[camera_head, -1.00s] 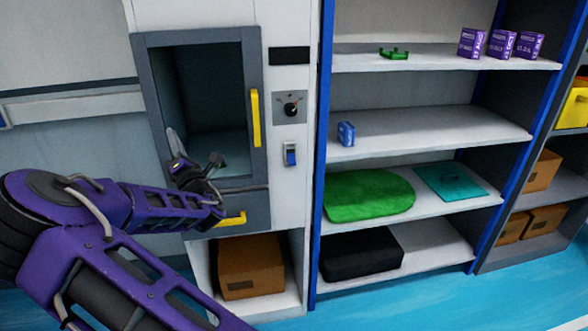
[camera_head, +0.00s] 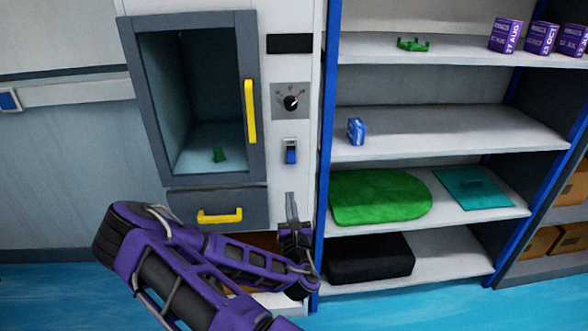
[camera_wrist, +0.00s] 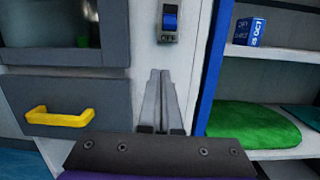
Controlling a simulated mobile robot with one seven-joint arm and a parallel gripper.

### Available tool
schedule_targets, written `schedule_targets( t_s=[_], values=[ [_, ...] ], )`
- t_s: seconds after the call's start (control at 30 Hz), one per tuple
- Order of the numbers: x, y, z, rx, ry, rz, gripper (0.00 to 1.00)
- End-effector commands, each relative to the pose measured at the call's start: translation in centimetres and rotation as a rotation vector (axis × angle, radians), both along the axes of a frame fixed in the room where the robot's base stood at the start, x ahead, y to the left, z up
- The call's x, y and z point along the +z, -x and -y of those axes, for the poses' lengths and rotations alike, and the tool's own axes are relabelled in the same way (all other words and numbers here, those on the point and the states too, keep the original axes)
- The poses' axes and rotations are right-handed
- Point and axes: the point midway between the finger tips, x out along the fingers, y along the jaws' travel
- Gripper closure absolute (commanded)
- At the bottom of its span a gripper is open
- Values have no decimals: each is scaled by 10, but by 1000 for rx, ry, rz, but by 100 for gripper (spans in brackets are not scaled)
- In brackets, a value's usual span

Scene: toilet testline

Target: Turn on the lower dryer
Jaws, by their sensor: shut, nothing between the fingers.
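The lower dryer (camera_head: 250,194) is a white cabinet with a grey-framed window door (camera_head: 249,30), a yellow vertical handle (camera_head: 250,111) and a drawer with a yellow handle (camera_head: 219,215). A small green object (camera_head: 219,154) is inside the chamber. On the panel at right are a black dial (camera_head: 291,102) and, below it, a blue rocker switch (camera_head: 291,152). The switch also shows in the wrist view (camera_wrist: 170,20). My gripper (camera_head: 291,200) is shut and empty, pointing up just below the switch and apart from it; its fingers show in the wrist view (camera_wrist: 158,75).
A shelf unit with blue posts (camera_head: 328,120) stands close on the right. It holds a green mat (camera_head: 378,196), a teal flat item (camera_head: 472,188), a black box (camera_head: 370,258), a blue box (camera_head: 356,131) and purple boxes (camera_head: 541,37). Free wall lies left.

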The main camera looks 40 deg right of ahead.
Motion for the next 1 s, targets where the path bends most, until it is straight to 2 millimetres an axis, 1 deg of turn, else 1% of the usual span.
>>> schedule_targets(
  t_s=[0.03,0.17,0.57,0.67,0.77,1.0],
  values=[
    [-3,5,3,-11,14,-15,100],
    [-5,11,5,-23,32,-29,100],
    [-4,8,7,-24,33,-27,100],
    [-2,0,12,-24,32,-26,100],
    [1,-14,21,-24,31,-23,100],
    [9,-58,48,-23,32,-23,100]
  ],
)
